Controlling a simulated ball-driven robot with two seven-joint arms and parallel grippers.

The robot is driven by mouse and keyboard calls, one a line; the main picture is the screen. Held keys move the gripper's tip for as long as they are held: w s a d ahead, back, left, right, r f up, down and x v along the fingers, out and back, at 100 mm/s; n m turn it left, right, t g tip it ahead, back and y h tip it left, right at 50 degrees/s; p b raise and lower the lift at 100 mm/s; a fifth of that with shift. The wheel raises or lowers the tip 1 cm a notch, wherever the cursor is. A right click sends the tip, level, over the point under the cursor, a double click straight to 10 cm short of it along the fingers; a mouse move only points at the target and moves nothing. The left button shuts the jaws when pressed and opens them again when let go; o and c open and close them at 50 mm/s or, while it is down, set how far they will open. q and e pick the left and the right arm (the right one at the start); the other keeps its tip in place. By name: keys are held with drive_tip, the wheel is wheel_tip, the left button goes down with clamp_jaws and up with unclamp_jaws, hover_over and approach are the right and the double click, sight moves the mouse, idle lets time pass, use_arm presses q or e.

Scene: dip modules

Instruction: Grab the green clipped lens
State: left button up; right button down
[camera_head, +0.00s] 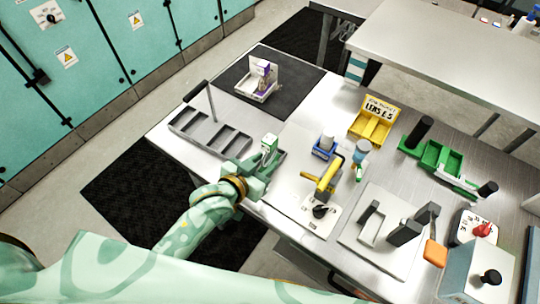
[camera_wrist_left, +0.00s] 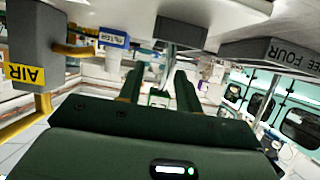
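In the left wrist view the two fingers (camera_wrist_left: 160,88) are apart. A pale, greenish thing (camera_wrist_left: 158,98) shows in the gap between them, with no clear contact. The lower part of the piece is hidden by the gripper in the head view. My right gripper is not in view.
A white stand with a purple-marked item (camera_head: 262,77) sits on a black mat. A yellow labelled bin (camera_head: 373,121), a blue holder (camera_head: 325,148), a yellow-handled device (camera_head: 328,177) and a green tray (camera_head: 440,160) stand to the right. A thin post (camera_head: 211,103) rises behind the grey tray.

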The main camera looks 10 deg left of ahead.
sight(273, 150)
use_arm(q)
drive_tip(key=x, duration=0.4)
drive_tip(key=b+x, duration=0.1)
drive_tip(key=x, duration=0.1)
drive_tip(key=shift+w+a+r, duration=0.3)
drive_tip(key=shift+w+r, duration=0.05)
drive_tip(key=shift+c, duration=0.3)
clamp_jaws()
